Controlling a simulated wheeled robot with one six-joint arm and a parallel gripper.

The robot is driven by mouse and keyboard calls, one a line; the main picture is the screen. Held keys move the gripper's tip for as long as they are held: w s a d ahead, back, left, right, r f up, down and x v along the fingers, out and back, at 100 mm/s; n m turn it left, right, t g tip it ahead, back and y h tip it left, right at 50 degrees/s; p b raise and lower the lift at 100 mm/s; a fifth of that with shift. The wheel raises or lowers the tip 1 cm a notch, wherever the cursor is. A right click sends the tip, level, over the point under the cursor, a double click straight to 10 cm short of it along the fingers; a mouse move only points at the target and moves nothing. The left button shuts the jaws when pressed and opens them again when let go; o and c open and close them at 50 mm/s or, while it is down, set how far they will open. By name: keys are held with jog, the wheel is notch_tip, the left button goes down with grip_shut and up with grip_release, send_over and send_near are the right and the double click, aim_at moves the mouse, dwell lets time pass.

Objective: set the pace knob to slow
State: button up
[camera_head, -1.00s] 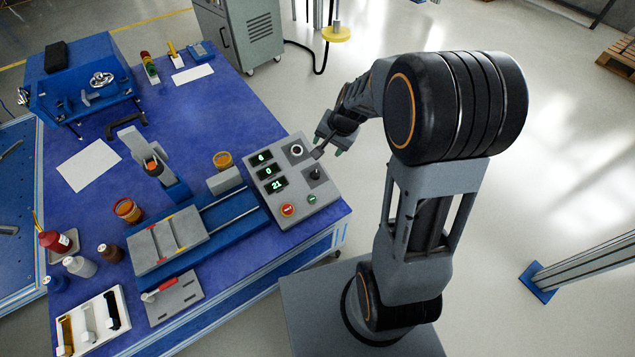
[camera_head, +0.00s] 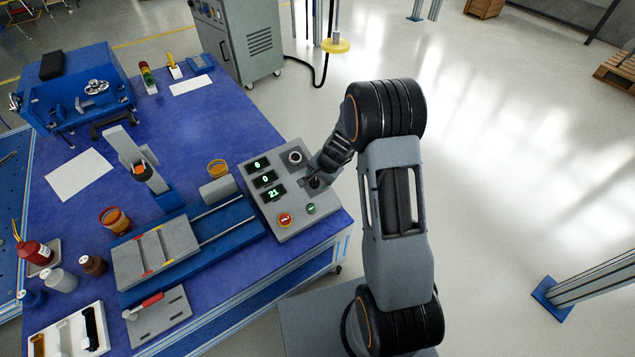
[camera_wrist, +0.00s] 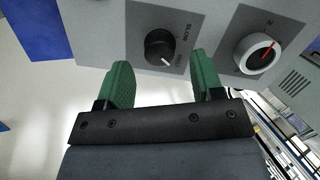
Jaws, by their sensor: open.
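In the head view, the knob (camera_head: 315,183) sits on the grey control box (camera_head: 290,215), partly hidden by my gripper (camera_head: 311,178).
A white-ringed dial (camera_wrist: 256,53) with a red pointer is beside the knob. The box also carries green number displays (camera_head: 265,179), a red button (camera_head: 285,219) and a green button (camera_head: 310,209). A blue slide rig (camera_head: 215,235) stands left of the box.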

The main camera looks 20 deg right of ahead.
aim_at(315, 183)
jog(key=shift+x, duration=1.15)
jog(key=c, duration=0.9)
jog(key=shift+n+b, duration=0.3)
jog(key=shift+b, duration=0.05)
jog(key=n+b, duration=0.1)
jog(key=n, duration=0.2)
jog(key=shift+c, duration=0.2)
jog(key=n+b, duration=0.2)
jog(key=n, duration=0.1)
jog(key=shift+w+a+g+h, duration=0.1)
jog(key=shift+g+h, duration=0.2)
jog(key=shift+h, duration=0.1)
jog(key=n+b, duration=0.1)
jog(key=n, duration=0.2)
jog(key=shift+n, duration=0.4)
jog(key=shift+a+r+n+h+b, duration=0.1)
jog(key=shift+n+h+b, duration=0.4)
jog(key=shift+n, duration=1.3)
